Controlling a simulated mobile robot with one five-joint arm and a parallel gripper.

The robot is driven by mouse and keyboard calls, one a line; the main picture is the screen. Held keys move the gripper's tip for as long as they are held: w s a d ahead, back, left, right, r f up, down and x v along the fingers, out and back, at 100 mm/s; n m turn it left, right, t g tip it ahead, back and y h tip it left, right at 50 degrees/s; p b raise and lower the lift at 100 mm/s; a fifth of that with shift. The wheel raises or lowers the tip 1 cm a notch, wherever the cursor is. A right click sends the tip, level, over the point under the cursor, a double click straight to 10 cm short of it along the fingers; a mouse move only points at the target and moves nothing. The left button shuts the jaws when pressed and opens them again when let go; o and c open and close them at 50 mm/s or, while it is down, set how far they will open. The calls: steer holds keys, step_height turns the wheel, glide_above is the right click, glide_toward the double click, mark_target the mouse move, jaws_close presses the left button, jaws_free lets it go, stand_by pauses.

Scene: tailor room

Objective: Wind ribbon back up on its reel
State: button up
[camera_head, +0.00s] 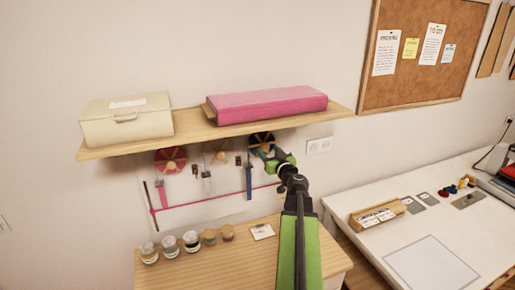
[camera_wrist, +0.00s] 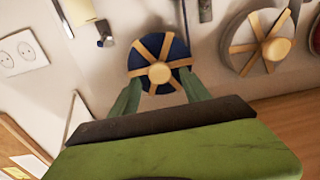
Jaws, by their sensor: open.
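Three spoked reels hang on the wall under the shelf: a pink reel (camera_head: 170,159), a grey reel (camera_head: 218,152) and a dark blue reel (camera_head: 262,140). A blue ribbon (camera_head: 248,182) hangs below the blue reel. A pink ribbon (camera_head: 215,198) runs slantwise along the wall. My gripper (camera_head: 279,161) is open at the blue reel. In the wrist view the blue reel (camera_wrist: 151,75), with wooden spokes and a round knob, shows beyond my open fingers (camera_wrist: 160,88). I cannot tell whether they touch it. The grey reel (camera_wrist: 245,32) is to its right there.
The wooden shelf (camera_head: 240,130) is just above the reels, carrying a cream case (camera_head: 127,120) and a pink box (camera_head: 267,104). Several jars (camera_head: 190,241) stand on the wooden cabinet below. A white socket (camera_head: 319,145) is right of the blue reel. A white table (camera_head: 400,235) stands at right.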

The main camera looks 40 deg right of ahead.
steer(key=shift+x, duration=0.75)
steer(key=shift+s+d+r, duration=0.1)
steer(key=shift+s+d, duration=0.05)
steer(key=shift+d, duration=0.05)
steer(key=shift+a, duration=0.15)
jaws_close()
